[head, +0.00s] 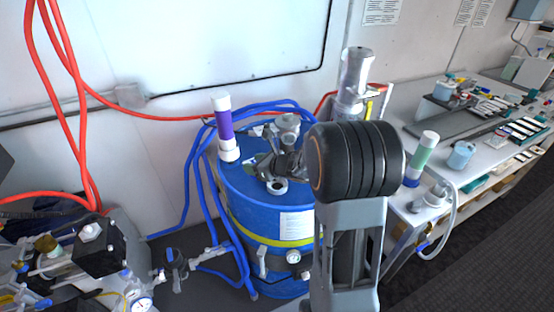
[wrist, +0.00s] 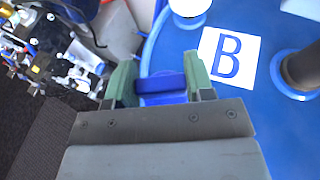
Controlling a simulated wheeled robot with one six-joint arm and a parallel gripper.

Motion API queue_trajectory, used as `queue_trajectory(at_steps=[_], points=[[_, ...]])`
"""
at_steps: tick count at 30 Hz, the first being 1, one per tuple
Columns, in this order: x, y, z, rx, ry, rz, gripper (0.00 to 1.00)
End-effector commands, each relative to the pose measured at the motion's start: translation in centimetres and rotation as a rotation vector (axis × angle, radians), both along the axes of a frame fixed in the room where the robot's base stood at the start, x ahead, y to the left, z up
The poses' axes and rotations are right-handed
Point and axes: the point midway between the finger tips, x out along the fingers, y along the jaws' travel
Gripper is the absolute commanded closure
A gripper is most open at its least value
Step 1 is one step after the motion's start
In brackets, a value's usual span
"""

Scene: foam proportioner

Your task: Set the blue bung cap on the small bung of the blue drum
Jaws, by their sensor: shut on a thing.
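My gripper (wrist: 160,80) shows in the wrist view with its two green fingers shut on the blue bung cap (wrist: 165,88). The cap sits between the fingers, above the blue drum's edge; I cannot tell the exact gap. The blue drum (wrist: 285,135) fills the right of the wrist view, with a white label marked B (wrist: 229,56) on its top. In the head view the blue drum (head: 240,188) stands in the middle, partly behind my arm. The cap cannot be made out there. I cannot tell for sure which fitting is the small bung.
A purple and white cylinder (head: 225,125) stands at the drum's left edge. A dark pipe (wrist: 302,66) rises from the drum top. Blue hoses (head: 190,175) run left of the drum. Equipment with a gauge (head: 140,303) is lower left; a bench (head: 470,155) is right.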

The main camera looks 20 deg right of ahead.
Motion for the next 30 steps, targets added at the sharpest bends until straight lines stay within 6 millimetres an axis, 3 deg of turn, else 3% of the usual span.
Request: queue_trajectory(at_steps=[6,12,20,30], points=[[0.0,-4.3,0.4,0.002,0.001,0.167,0.75],[-1.0,-6.7,-0.1,0.001,0.002,0.259,0.75],[-1.1,-7.0,-1.2,0.001,0.002,0.273,0.75],[-1.1,-7.0,-4.3,0.001,0.001,0.272,0.75]])
